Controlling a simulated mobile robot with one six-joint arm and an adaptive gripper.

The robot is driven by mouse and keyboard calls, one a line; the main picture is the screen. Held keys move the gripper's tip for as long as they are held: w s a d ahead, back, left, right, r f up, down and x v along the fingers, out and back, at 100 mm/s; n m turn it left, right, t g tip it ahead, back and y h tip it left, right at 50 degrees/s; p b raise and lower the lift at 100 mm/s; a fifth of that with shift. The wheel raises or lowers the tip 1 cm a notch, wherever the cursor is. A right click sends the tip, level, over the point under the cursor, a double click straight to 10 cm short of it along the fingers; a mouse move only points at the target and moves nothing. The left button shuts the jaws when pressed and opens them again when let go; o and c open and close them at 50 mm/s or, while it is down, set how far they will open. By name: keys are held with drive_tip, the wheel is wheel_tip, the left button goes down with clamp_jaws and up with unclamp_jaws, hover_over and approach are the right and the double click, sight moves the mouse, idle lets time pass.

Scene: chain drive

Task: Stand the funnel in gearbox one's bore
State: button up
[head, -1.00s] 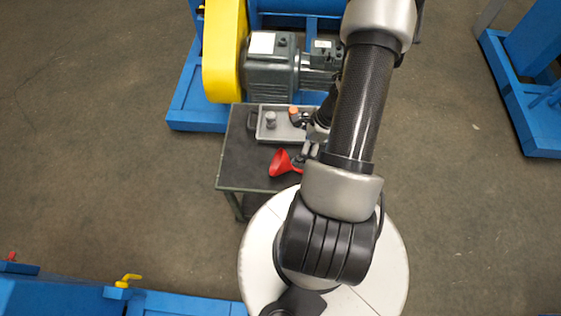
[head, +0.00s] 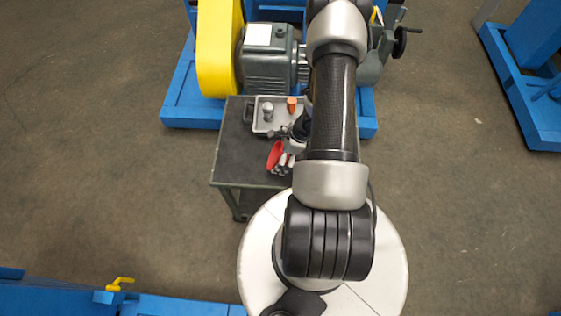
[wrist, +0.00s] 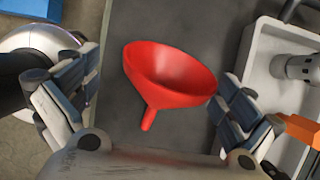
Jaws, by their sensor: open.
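The red funnel (head: 275,155) lies tilted on the dark top of the small cart (head: 232,160). In the wrist view the funnel (wrist: 172,76) sits between my open fingers, its wide mouth away from me and its spout pointing toward my palm. My gripper (wrist: 160,95) is open and empty, with a finger on either side of the funnel. In the head view my gripper (head: 284,150) is at the funnel and partly hidden by my arm. A green-grey gear unit (head: 268,72) stands behind the cart beside a yellow guard; its bore cannot be made out.
A grey tray (head: 262,127) on the cart holds a metallic part (head: 268,111) and an orange part (head: 291,104), close to my right finger in the wrist view. The yellow guard (head: 218,50) and blue frame (head: 185,105) stand behind. The cart's left side is bare.

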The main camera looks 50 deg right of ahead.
drive_tip(key=shift+x, duration=1.1)
drive_tip(key=shift+a, duration=0.1)
drive_tip(key=shift+s, duration=0.1)
drive_tip(key=c, duration=0.7)
drive_tip(key=shift+r, duration=0.15)
drive_tip(key=shift+c, duration=0.2)
